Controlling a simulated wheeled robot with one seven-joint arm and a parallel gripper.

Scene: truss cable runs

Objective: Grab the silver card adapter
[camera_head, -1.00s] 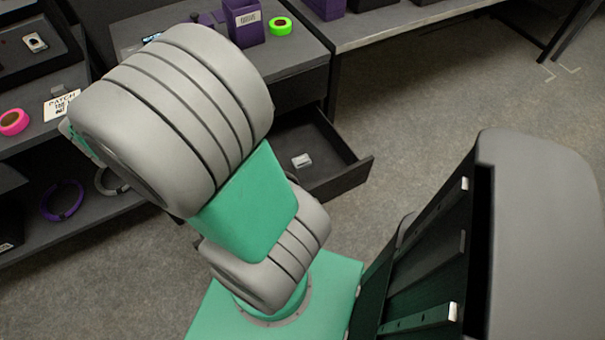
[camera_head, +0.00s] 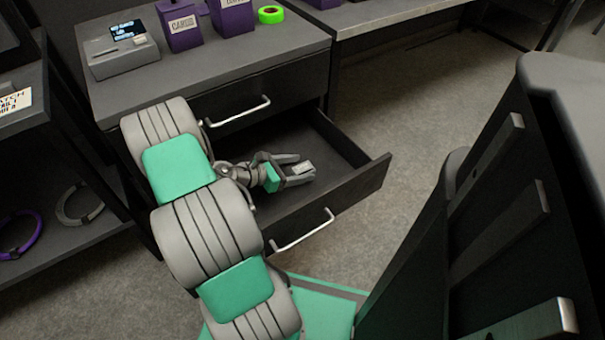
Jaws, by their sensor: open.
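The silver card adapter (camera_head: 303,168) is a small pale block inside the open lower drawer (camera_head: 352,192) of the dark cabinet. My gripper (camera_head: 301,172) is over the drawer, its fingers pointing right. The fingers are open, one on the far side of the adapter and one on the near side, with the adapter between their tips. I cannot tell whether either finger touches it.
A closed drawer with a handle (camera_head: 236,112) lies above the open one. On the cabinet top stand a grey device with a screen (camera_head: 121,52), purple boxes (camera_head: 180,26) and a green tape roll (camera_head: 271,15). A shelf with cable loops (camera_head: 80,205) is at left.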

